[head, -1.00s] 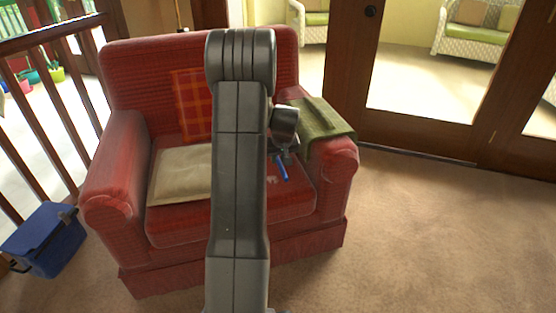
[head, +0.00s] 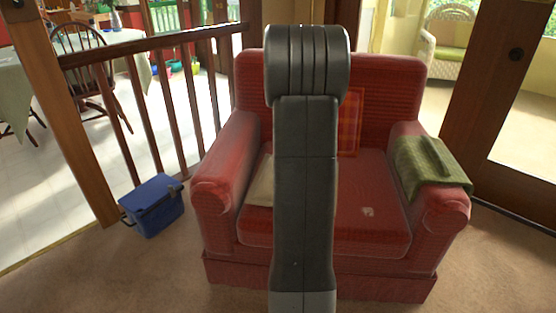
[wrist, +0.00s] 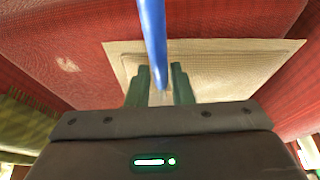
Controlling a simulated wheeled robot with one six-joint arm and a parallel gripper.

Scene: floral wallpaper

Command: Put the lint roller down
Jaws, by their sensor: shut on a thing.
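My gripper (wrist: 160,88) shows in the wrist view, its two green fingers shut on the blue handle of the lint roller (wrist: 153,35). The handle runs up out of the top of the picture, and the rest of the roller is hidden or out of view. The gripper is over the armchair seat, with a beige cushion (wrist: 220,68) behind the fingers in the picture. In the head view, my arm hides the gripper and the roller.
The red armchair (head: 380,210) has a beige cushion (head: 262,180), a plaid cushion (head: 349,122), and a pale patch (head: 368,211) on its seat. A green cloth (head: 432,163) covers its right armrest. A blue cooler (head: 153,205) stands on the floor by the railing (head: 160,40).

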